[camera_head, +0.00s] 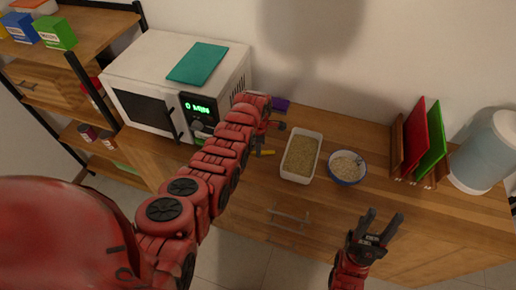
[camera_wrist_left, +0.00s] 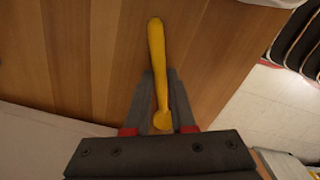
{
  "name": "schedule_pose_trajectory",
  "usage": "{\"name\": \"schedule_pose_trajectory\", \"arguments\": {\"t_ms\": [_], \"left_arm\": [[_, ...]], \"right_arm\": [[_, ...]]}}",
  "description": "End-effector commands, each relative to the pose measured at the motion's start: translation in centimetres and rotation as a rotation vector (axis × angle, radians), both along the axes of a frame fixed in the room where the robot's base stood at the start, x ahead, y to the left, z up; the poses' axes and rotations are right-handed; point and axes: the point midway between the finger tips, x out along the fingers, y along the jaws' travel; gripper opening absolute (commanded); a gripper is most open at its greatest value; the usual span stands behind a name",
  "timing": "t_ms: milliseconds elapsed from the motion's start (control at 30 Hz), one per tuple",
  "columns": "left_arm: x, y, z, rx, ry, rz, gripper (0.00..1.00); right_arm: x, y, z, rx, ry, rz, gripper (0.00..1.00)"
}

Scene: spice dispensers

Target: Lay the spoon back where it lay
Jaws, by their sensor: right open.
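The yellow spoon (camera_wrist_left: 157,45) lies lengthwise between the fingers of my left gripper (camera_wrist_left: 160,78) in the left wrist view. The fingers are close against both sides of it, with its rounded end near the palm and its handle reaching past the fingertips. In the head view, a short yellow part of the spoon (camera_head: 266,152) shows below my left gripper (camera_head: 268,138), over the wooden counter left of the white tray. I cannot tell whether the spoon touches the counter. My right gripper (camera_head: 379,222) is open and empty in front of the counter.
A white tray of grain (camera_head: 318,150) and a blue-rimmed bowl (camera_head: 347,167) stand on the counter (camera_head: 400,207). The microwave (camera_head: 150,75) is left of my left arm. A rack with red and green boards (camera_head: 428,137) and a pale dispenser (camera_head: 485,150) stand at right. A purple item (camera_head: 281,104) is behind.

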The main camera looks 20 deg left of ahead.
Motion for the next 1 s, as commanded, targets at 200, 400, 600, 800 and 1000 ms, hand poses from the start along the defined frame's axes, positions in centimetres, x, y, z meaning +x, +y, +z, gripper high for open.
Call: {"name": "schedule_pose_trajectory", "arguments": {"t_ms": [200, 400, 600, 800, 1000], "left_arm": [[0.0, 0.0, 0.1, 0.000, 0.000, 0.000, 0.51], [0.0, 0.0, 0.1, 0.000, 0.000, 0.000, 0.51], [0.2, 0.0, 0.9, 0.000, -0.006, 0.000, 0.51], [0.1, 0.0, 3.0, 0.001, -0.005, 0.001, 0.51], [0.1, -0.1, 6.4, 0.000, -0.009, 0.000, 0.51]], "right_arm": [[0.0, 0.0, 0.0, 0.000, 0.000, 0.000, 0.47], [0.0, 0.0, 0.1, 0.000, 0.000, 0.000, 0.47], [0.0, 0.0, 0.1, 0.000, 0.000, 0.000, 0.47], [0.0, 0.0, -0.4, 0.000, 0.000, 0.000, 0.47], [0.0, 0.0, -1.8, 0.000, 0.000, 0.000, 0.47]]}}
